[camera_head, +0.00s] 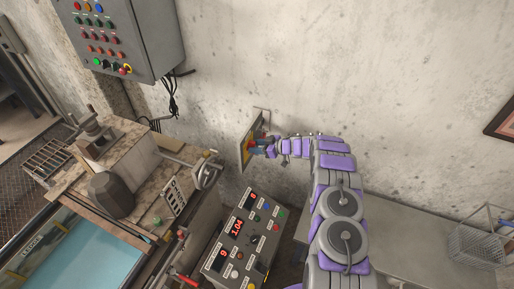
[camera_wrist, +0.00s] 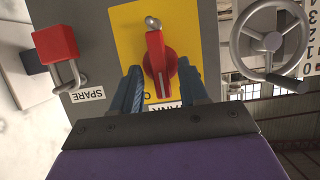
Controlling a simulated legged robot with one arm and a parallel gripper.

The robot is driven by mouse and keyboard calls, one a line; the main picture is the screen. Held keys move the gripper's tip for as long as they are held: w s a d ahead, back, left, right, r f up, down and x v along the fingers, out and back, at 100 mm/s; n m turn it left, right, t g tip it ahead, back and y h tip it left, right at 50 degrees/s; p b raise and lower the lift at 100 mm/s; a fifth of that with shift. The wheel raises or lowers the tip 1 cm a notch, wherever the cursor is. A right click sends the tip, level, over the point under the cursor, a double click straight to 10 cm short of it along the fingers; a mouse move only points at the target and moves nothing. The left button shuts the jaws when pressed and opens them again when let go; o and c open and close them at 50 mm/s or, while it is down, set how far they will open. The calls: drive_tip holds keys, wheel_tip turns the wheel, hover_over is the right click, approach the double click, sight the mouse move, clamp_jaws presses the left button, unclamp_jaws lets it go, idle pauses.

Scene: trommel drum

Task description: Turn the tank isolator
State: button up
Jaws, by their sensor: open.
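The tank isolator is a red rotary handle (camera_wrist: 159,62) on a yellow plate (camera_wrist: 126,24) in the wrist view. The plate is on a grey panel, and the handle lies upright in the picture. My gripper (camera_wrist: 161,75) is open, with one blue finger on each side of the handle's lower part. I cannot tell whether the fingers touch it. A label under the handle is partly hidden by my gripper. In the head view my gripper (camera_head: 257,149) reaches the isolator panel (camera_head: 243,150), which shows nearly edge-on at the wall.
A red padlock (camera_wrist: 57,43) hangs beside a "SPARE" label, left of the plate. A grey handwheel (camera_wrist: 268,41) is at right. In the head view, a control console (camera_head: 228,238) stands below the panel, a button cabinet (camera_head: 130,35) hangs upper left, and a wire basket (camera_head: 478,245) sits at right.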

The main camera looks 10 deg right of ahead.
clamp_jaws()
idle(0.4)
drive_tip(key=shift+s+r+n+t+h+p, duration=0.15)
drive_tip(key=shift+n+t+h+p, duration=0.15)
drive_tip(key=shift+n+t+p, duration=0.35)
drive_tip(key=shift+s+a+f+n+t+h+p, duration=0.1)
drive_tip(key=shift+s+a+f+n+t+p, duration=0.2)
drive_tip(key=shift+n+t+p, duration=1.3)
drive_tip(key=shift+s+a+f+n+t+h+p, duration=0.1)
drive_tip(key=shift+f+n+t+p, duration=0.3)
drive_tip(key=shift+n+p, duration=1.45)
drive_tip(key=shift+s+a+f+n+t+h+p, duration=0.1)
drive_tip(key=shift+s+f+n+t+p, duration=0.5)
drive_tip(key=shift+n, duration=2)
drive_tip(key=shift+w+r+t, duration=0.15)
drive_tip(key=shift+w+t, duration=0.2)
drive_tip(key=shift+t, duration=0.1)
